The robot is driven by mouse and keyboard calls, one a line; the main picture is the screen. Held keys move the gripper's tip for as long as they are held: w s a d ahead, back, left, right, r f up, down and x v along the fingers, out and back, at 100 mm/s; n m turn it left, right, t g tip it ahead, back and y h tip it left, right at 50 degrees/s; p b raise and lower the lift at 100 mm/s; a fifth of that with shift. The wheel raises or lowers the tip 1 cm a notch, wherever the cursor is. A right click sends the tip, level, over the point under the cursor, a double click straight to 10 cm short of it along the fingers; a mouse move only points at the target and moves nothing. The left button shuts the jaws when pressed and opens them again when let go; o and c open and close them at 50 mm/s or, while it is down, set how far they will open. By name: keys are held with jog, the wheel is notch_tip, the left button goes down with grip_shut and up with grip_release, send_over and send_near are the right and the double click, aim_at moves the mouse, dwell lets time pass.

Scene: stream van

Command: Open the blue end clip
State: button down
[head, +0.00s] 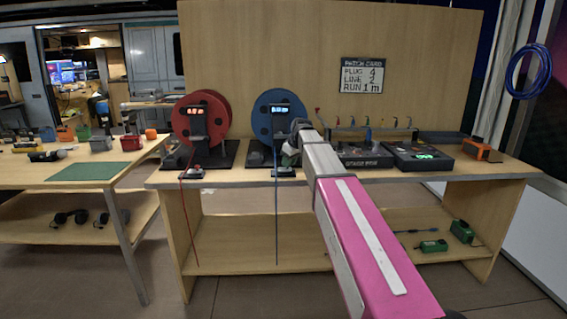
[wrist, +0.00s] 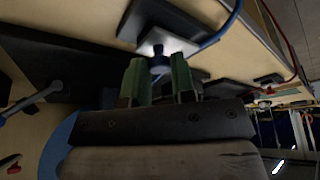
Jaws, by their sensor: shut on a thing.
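The blue end clip (wrist: 158,47) is at the front edge of the bench, a pale plate on a dark base with a dark blue knob. In the wrist view the knob sits between the green fingertips of my gripper (wrist: 160,80), which is shut on it. The blue cable (wrist: 222,32) runs from the clip; in the head view the cable (head: 277,220) hangs straight down past the bench edge. In the head view my gripper (head: 291,158) is just above the clip (head: 284,173), below the blue reel (head: 265,108), and my arm partly hides it.
A red reel (head: 190,120) with its own red clip (head: 197,171) and red cable (head: 188,215) stands to the left. Black boxes, one with a green display (head: 425,156), are to the right. A sign (head: 362,75) is on the back panel. A side table (head: 60,190) stands at left.

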jog(key=shift+d, duration=0.3)
jog(key=c, duration=0.9)
grip_release()
jog(key=shift+c, duration=0.2)
jog(key=v, duration=1)
jog(key=shift+r, duration=0.4)
jog(key=shift+s+d, duration=0.1)
jog(key=shift+s, duration=0.1)
